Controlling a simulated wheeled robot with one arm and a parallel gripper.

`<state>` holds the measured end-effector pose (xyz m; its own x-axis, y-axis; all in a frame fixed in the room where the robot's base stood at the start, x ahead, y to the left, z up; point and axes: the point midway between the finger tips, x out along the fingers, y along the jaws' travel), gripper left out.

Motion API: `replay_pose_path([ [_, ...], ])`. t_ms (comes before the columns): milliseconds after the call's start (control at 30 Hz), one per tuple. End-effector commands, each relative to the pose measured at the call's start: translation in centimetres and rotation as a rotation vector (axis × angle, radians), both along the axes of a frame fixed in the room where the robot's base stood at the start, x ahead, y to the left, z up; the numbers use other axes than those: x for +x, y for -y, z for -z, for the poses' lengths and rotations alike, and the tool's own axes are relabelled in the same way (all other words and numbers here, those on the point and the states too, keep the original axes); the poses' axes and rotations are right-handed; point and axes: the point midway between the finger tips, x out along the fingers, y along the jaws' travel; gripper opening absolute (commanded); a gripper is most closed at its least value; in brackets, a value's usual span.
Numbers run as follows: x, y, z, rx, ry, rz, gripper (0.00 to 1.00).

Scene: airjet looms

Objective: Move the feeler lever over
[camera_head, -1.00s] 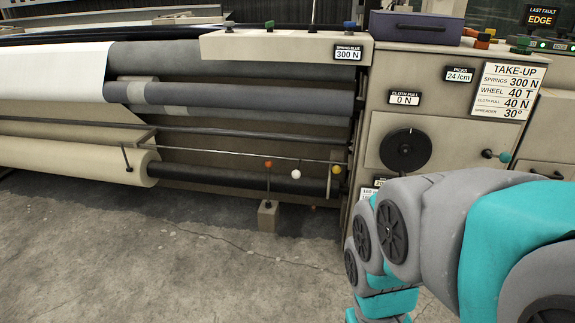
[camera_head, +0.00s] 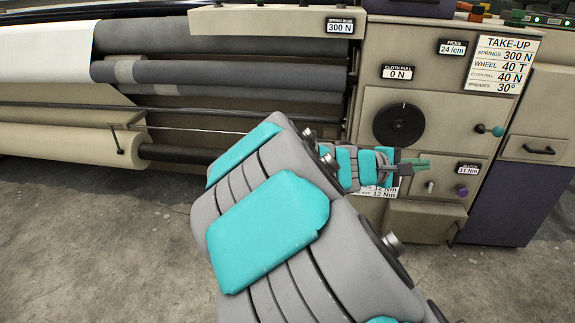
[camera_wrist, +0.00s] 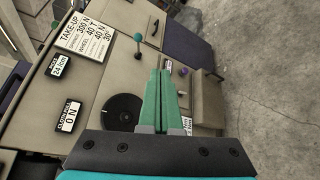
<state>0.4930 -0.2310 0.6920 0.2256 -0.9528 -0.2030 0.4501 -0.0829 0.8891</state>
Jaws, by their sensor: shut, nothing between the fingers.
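A short lever with a teal ball knob (camera_head: 497,131) sticks out of the beige panel, right of the black wheel; it also shows in the wrist view (camera_wrist: 138,37). A purple knob (camera_head: 462,191) sits lower on the panel by the 11 Nm label. No label names the feeler lever, so I cannot tell which control it is. My gripper (camera_head: 421,163) is shut and empty in front of the panel, between the wheel and the purple knob. In the wrist view its green fingers (camera_wrist: 161,74) lie together, pointing up the picture, apart from the teal knob.
The black wheel (camera_head: 399,125) and the labelled take-up panel (camera_head: 505,62) are close to my gripper. A drawer with a dark handle (camera_head: 539,150) is at the right. Cloth rollers (camera_head: 230,75) run left. Bare concrete floor (camera_head: 100,240) lies in front.

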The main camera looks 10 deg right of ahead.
Motion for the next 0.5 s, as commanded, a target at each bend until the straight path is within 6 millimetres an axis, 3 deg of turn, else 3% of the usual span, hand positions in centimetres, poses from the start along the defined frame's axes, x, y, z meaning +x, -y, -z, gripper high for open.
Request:
replay_pose_path([
  [33,2.9,-0.6,0.0,-0.099,-0.062,-0.074,0.00],
  [133,8.8,-3.0,0.0,-0.291,-0.192,-0.244,0.00],
  [233,14.6,-6.8,2.1,-0.463,-0.339,-0.426,0.00],
  [333,19.6,-11.6,6.2,-0.622,-0.498,-0.613,0.00],
  [400,22.2,-15.2,10.0,-0.717,-0.611,-0.745,0.00],
  [500,24.5,-19.7,15.8,-0.826,-0.752,-0.911,0.00],
])
